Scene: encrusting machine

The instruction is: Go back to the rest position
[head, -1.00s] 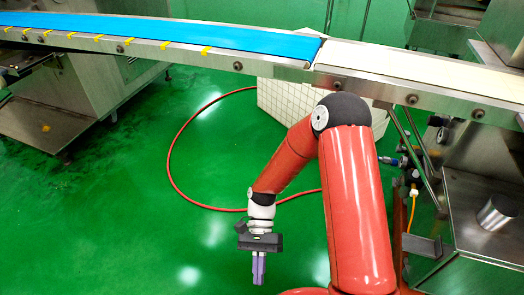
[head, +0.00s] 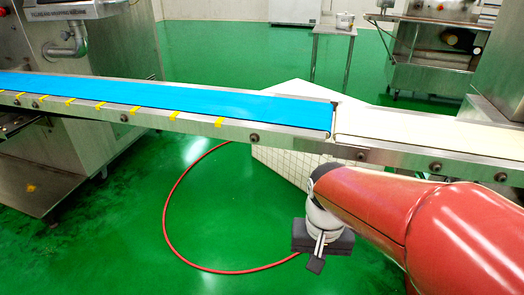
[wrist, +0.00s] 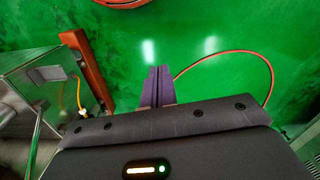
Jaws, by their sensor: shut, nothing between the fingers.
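My gripper (head: 322,240) is at the lower middle of the head view, in front of the conveyor and over the green floor. Its dark body shows there, but its fingers are hard to make out. In the wrist view my gripper (wrist: 157,72) shows its two purple fingers side by side, shut and empty. Nothing is held. My red arm comes in from the right edge of the head view.
A conveyor with a blue belt (head: 170,99) and a pale belt (head: 420,128) crosses behind my gripper. A white tiled box (head: 285,168) stands under it. A red hose (head: 165,220) curves over the floor. A steel machine (head: 65,150) stands at left.

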